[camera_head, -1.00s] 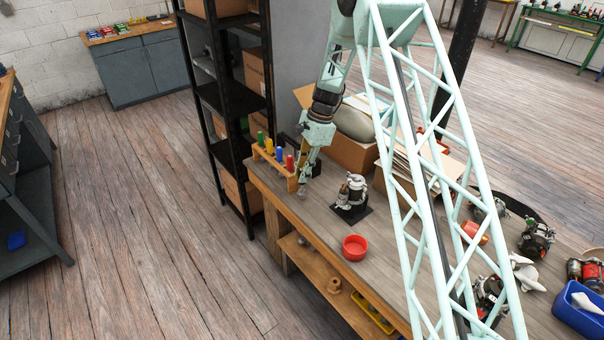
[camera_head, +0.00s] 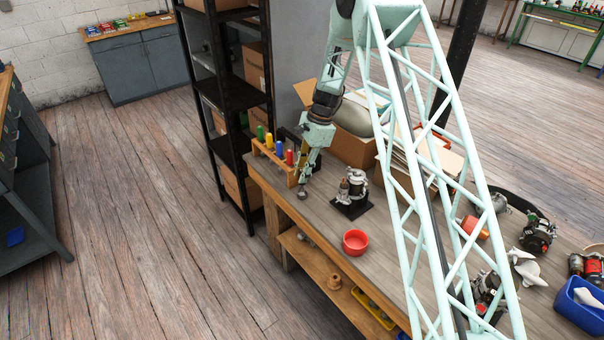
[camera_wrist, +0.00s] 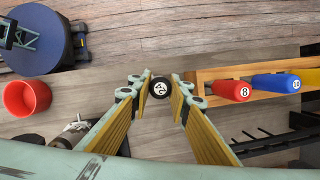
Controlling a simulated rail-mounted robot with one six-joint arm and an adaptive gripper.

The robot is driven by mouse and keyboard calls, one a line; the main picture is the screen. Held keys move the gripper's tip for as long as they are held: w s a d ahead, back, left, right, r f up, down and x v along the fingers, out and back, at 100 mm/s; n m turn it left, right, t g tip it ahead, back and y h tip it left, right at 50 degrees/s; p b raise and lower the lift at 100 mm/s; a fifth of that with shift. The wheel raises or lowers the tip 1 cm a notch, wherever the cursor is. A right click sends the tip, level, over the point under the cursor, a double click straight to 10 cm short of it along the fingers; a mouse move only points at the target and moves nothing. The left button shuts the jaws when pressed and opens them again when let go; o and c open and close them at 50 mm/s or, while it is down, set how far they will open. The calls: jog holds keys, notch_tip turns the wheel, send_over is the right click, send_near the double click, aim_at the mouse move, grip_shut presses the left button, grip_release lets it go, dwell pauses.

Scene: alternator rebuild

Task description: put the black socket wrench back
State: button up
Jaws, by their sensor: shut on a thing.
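My gripper (camera_head: 303,186) is shut on the black socket wrench (camera_wrist: 160,88), whose round black end with a white mark shows between the yellow-padded fingers (camera_wrist: 164,92) in the wrist view. The mark is too small to read surely. The wooden rack (camera_wrist: 203,76) is just right of the fingers in the wrist view, and it holds a red wrench (camera_wrist: 230,90) and a blue wrench (camera_wrist: 276,82). In the head view the rack (camera_head: 270,158) stands at the bench's far left end, with green, yellow, blue and red wrenches. My gripper is beside its right end.
A red bowl (camera_head: 355,242) and an alternator part on a black base (camera_head: 352,203) stand on the bench (camera_head: 325,222). A black stand with prongs (camera_wrist: 262,140) lies beyond the rack. A black shelf unit (camera_head: 232,100) is at left. Bare bench top lies around the gripper.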

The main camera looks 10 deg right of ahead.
jog(key=o, duration=0.9)
jog(key=shift+r, duration=0.15)
jog(key=shift+v, duration=5.9)
notch_tip(320, 180, up, 4)
jog(key=shift+p, duration=1.1)
